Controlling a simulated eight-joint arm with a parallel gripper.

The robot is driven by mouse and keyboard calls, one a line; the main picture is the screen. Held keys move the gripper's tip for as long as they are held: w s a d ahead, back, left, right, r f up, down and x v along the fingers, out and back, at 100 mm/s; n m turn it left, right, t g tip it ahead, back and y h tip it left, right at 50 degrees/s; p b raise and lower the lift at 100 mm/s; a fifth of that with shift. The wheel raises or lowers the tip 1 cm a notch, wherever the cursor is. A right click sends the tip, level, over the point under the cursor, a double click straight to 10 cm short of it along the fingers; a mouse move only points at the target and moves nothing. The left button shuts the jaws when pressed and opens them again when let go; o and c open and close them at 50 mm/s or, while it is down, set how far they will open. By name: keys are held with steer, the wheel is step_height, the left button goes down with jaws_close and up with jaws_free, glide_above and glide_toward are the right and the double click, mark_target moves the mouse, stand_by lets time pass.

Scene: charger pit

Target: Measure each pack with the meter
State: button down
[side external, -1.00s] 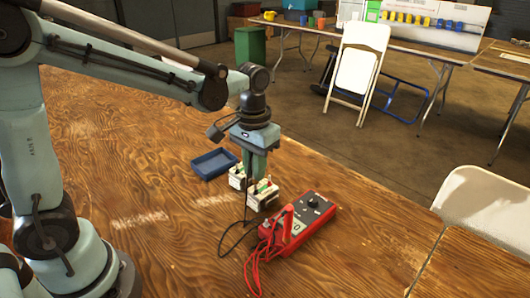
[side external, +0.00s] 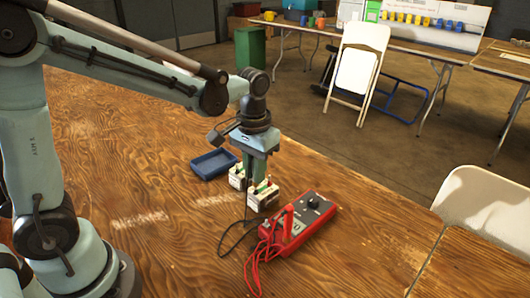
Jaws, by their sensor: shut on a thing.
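Two small white packs with terminals on top stand side by side on the wooden table, a rear pack (side external: 237,178) and a front pack (side external: 263,200). The red meter (side external: 304,224) lies to their right, with a dark dial. A red probe (side external: 288,222) rests against its left side. Red leads (side external: 262,262) and a black lead (side external: 226,240) loop left of it. My gripper (side external: 259,178) points down, low over the packs, shut on what looks like the black lead's probe. Its fingers partly hide the terminals; I cannot tell whether the tip touches one.
An empty blue tray (side external: 213,166) lies left of the packs. The table is clear in front and to the left. A white chair (side external: 486,205) stands at its right edge. Another table and a folding chair (side external: 357,68) are far behind.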

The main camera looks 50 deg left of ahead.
steer(key=shift+f, duration=0.5)
stand_by(0.9)
steer(key=c, duration=0.7)
jaws_free()
steer(key=shift+r, duration=0.1)
steer(key=shift+r, duration=3.7)
